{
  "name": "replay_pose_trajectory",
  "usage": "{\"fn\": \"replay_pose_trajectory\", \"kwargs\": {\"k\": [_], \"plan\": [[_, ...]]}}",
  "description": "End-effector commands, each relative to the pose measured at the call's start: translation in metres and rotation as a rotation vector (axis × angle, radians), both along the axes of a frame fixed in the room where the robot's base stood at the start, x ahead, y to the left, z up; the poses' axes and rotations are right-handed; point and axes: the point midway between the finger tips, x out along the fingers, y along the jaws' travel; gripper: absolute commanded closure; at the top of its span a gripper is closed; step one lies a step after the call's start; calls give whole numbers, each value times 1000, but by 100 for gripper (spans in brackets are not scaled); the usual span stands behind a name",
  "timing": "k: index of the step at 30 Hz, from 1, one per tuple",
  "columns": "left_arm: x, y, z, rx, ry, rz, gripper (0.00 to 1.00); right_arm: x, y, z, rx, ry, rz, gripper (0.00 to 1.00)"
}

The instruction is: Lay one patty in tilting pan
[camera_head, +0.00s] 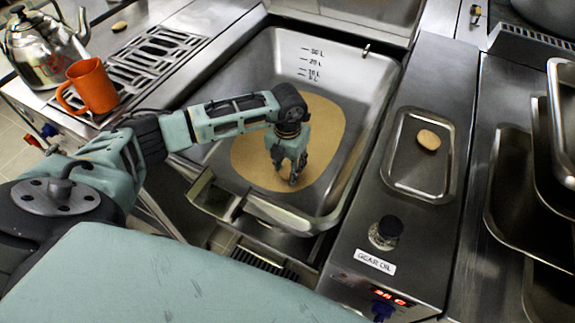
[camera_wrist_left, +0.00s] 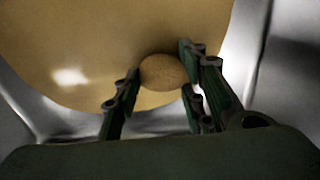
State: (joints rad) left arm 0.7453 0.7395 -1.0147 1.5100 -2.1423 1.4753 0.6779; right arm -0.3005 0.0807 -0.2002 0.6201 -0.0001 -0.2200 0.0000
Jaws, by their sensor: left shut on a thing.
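The tilting pan (camera_head: 362,75) is a deep steel basin with litre marks on its back wall. A pool of golden oil (camera_head: 325,115) covers part of its floor. My left gripper (camera_head: 293,179) points down inside the pan, over the near part of the oil. In the left wrist view its fingers are closed on a round brown patty (camera_wrist_left: 163,73), with the oil (camera_wrist_left: 70,40) behind it. I cannot tell whether the patty touches the oil. In the head view the gripper hides it. Another patty (camera_head: 429,140) lies in a small steel tray (camera_head: 396,178). My right gripper is out of view.
A jar (camera_head: 385,232) stands by a "GEAR OIL" label (camera_head: 376,262) right of the pan. An orange mug (camera_head: 92,86) and a kettle (camera_head: 42,48) stand left, near a grate (camera_head: 150,60). A brown piece (camera_head: 119,27) lies beyond. Deep steel pans (camera_head: 512,190) are at right.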

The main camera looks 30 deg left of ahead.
Motion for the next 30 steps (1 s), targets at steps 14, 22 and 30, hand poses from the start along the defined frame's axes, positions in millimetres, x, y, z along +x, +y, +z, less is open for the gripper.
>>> {"fn": "replay_pose_trajectory", "kwargs": {"k": [14, 22, 30], "plan": [[0, 0, -1, 0, 0, 0, 46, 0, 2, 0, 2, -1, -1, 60], [0, 0, -1, 0, 0, 0, 40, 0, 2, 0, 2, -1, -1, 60], [2, 0, 15, 0, -4, -1, 40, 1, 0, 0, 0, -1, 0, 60]]}}
